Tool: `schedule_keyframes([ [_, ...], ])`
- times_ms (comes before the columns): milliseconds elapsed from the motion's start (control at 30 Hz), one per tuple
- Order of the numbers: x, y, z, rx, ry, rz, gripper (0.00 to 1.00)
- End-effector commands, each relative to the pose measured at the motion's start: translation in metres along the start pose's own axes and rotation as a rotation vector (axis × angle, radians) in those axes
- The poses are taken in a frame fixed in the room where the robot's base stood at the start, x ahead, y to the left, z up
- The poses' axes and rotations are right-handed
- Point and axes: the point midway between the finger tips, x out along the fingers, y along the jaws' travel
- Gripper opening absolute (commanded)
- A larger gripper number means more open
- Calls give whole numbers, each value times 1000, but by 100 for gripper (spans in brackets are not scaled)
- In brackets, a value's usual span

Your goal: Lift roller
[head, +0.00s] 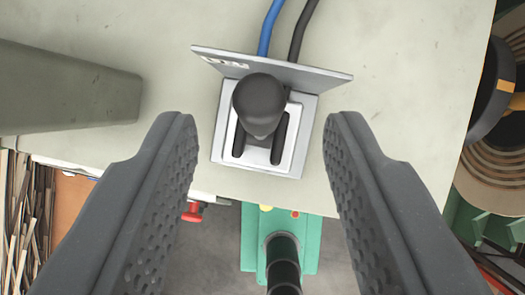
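My gripper (260,122) is open and empty, seen from behind, with one dark grey finger on each side of a lever. The lever has a rounded dark knob (259,100) and stands on a pale metal control plate (225,150) with two dark slots. The knob lies between the fingertips in the picture, with a clear gap on both sides; how far below the fingers it is, I cannot tell. No part in view can be clearly told as the roller.
The plate sits near the edge of a pale table (410,60). A blue cable (268,28) and a black cable (300,32) run behind it. A grey-green block (65,90) is at left. Below are a green base (250,238) with a dark post (283,265); coils (485,165) are at right.

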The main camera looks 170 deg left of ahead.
Motion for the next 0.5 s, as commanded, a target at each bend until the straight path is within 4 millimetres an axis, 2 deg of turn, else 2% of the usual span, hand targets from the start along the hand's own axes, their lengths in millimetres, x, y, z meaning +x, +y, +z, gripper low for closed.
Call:
schedule_keyframes([
  [200, -44, 0, -1, 0, 5, -3, 40],
  [400, -71, 0, -1, -1, 4, -1, 40],
  [500, -78, 0, 0, 0, 1, -1, 40],
])
